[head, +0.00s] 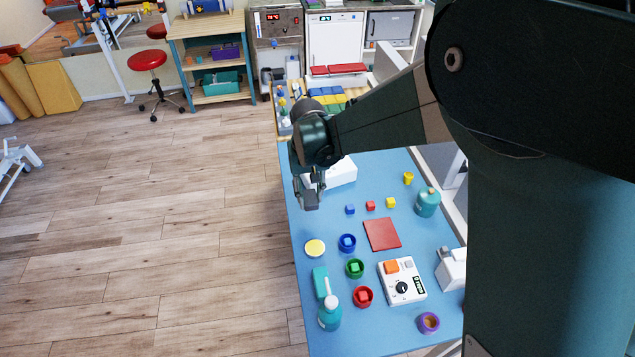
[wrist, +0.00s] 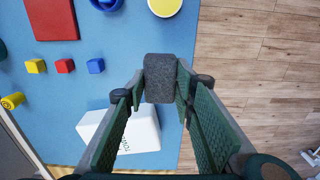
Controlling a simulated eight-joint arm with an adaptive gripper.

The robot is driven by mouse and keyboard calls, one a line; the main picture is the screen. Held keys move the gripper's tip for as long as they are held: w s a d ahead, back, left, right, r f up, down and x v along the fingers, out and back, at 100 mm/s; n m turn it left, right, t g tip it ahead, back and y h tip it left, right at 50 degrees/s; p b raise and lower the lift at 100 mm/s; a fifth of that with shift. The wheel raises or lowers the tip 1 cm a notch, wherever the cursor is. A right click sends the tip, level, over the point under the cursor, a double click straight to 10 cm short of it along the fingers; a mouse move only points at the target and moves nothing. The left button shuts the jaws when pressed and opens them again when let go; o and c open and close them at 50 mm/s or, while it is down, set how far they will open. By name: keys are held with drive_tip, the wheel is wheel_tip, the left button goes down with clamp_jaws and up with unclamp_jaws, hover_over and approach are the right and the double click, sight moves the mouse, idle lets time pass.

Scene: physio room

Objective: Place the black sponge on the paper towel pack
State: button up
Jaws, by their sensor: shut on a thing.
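My gripper (head: 306,192) is above the left part of the blue table, near its far end. In the wrist view my gripper (wrist: 158,85) is shut on the black sponge (wrist: 159,72), a dark grey block between the two fingertips. In the head view the sponge cannot be told apart from the fingers. The paper towel pack (head: 342,172) is a white box on the table, partly hidden behind my gripper. In the wrist view the pack (wrist: 140,130) lies below and left of the sponge, apart from it, with printed letters and partly covered by a finger.
Small blue (head: 350,209), red (head: 370,206) and yellow (head: 391,202) cubes lie near the pack.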

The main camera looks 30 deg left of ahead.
drive_tip(key=w+a+r+p, duration=0.2)
drive_tip(key=w+a+r, duration=0.1)
drive_tip(key=w, duration=0.7)
drive_tip(key=w+a+r+p, duration=0.3)
drive_tip(key=w+r, duration=0.1)
drive_tip(key=w, duration=0.6)
drive_tip(key=shift+w+a+p, duration=0.25)
drive_tip(key=shift+p, duration=0.05)
drive_tip(key=shift+f, duration=0.1)
drive_tip(key=shift+f, duration=3)
drive_tip(key=shift+f, duration=1.85)
drive_tip(key=shift+f, duration=0.2)
drive_tip(key=o, duration=0.8)
